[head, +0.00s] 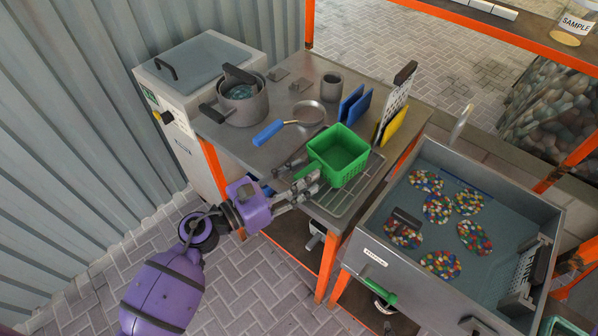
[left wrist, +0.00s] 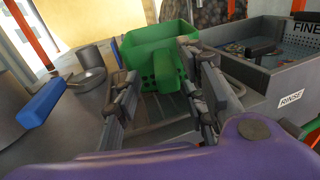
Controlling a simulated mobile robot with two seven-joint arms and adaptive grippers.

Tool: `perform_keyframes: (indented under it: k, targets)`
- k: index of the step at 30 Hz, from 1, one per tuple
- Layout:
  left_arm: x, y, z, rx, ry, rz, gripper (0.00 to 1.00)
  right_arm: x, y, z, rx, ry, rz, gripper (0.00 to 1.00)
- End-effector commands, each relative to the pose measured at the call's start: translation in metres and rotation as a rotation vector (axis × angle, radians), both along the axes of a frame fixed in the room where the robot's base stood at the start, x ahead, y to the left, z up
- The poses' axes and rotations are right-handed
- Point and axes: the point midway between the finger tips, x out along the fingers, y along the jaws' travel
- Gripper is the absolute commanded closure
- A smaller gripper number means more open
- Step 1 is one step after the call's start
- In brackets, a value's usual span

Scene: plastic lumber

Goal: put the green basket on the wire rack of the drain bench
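The green basket (head: 343,152) sits upright at the right front part of the drain bench (head: 240,143), over the back of the wire rack (head: 347,202). I cannot tell whether its whole base rests on the bars. Its green handle points left toward my left gripper (head: 302,181). In the left wrist view the basket (left wrist: 158,42) is straight ahead, with rack bars below it. The fingers of my left gripper (left wrist: 163,95) stand wide apart, with the handle between them and a gap visible on its left side. My right gripper is not in view.
A pot (head: 243,104), a pan (head: 308,113) with a blue handle, a cup (head: 331,86), blue boards (head: 354,105) and a yellow board (head: 396,124) occupy the bench. A rinse sink (head: 450,212) with colored discs stands to the right. The rack's front part is clear.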

Motion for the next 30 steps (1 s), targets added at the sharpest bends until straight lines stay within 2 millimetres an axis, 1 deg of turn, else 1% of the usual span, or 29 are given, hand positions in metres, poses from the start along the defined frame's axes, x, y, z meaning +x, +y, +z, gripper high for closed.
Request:
perform_keyframes:
  k: [7,11,22,27,30]
  targets:
    - [0.001,0.002,0.004,-0.003,-0.005,0.003,0.62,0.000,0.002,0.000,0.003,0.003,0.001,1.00]
    - [-0.006,0.011,0.004,-0.002,-0.005,0.004,0.62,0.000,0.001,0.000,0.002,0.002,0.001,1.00]
    - [-0.055,0.069,0.003,-0.002,-0.001,0.003,0.62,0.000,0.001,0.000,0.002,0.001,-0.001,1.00]
    - [-0.069,0.087,0.004,-0.002,-0.003,0.001,0.62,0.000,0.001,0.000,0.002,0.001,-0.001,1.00]
    - [-0.073,0.092,0.004,-0.002,-0.003,0.001,0.62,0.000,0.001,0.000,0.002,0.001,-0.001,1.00]
